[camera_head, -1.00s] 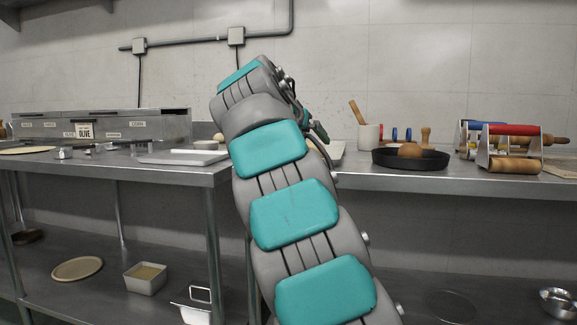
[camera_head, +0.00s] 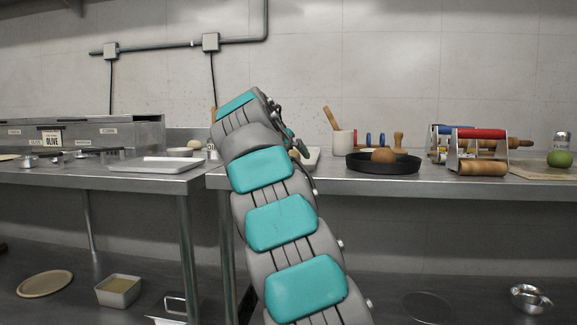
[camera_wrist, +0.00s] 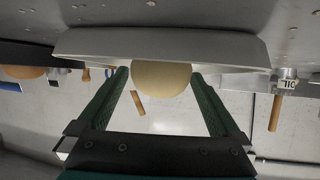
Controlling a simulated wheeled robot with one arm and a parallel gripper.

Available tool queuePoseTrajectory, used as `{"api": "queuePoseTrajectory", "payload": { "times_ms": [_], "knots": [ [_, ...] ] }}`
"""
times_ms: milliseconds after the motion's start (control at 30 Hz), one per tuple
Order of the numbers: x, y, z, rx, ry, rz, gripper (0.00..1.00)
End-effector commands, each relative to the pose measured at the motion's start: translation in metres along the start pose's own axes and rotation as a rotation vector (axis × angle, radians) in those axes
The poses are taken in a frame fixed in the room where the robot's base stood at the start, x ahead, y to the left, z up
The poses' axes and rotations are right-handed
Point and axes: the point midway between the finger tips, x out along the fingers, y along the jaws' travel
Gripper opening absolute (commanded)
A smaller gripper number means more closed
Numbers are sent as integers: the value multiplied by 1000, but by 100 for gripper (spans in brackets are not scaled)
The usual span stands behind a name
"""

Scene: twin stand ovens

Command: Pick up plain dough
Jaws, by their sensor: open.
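A pale, round plain dough (camera_wrist: 160,77) shows in the wrist view, resting at a white tray (camera_wrist: 85,47). My gripper (camera_wrist: 160,82) is open, with one green finger on each side of the dough. Whether the fingers touch it, I cannot tell. In the head view my arm hides most of the gripper and the dough; part of the white tray (camera_head: 312,157) shows just right of the arm, on the right counter.
A black pan (camera_head: 383,163) with a brown ball stands right of the tray. A white cup (camera_head: 343,143) with a wooden handle is behind. A red-handled roller rack (camera_head: 478,152) is farther right. A shallow tray (camera_head: 158,164) lies on the left counter.

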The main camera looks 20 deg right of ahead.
Motion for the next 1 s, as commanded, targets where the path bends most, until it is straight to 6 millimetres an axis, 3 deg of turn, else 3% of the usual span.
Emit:
{"api": "queuePoseTrajectory", "payload": {
  "times_ms": [67,533,1000],
  "knots": [
    [0,0,0,0,0,0,96],
    [0,0,0,0,-1,0,43],
    [-3,-1,-5,0,1,-1,41]
  ]
}}
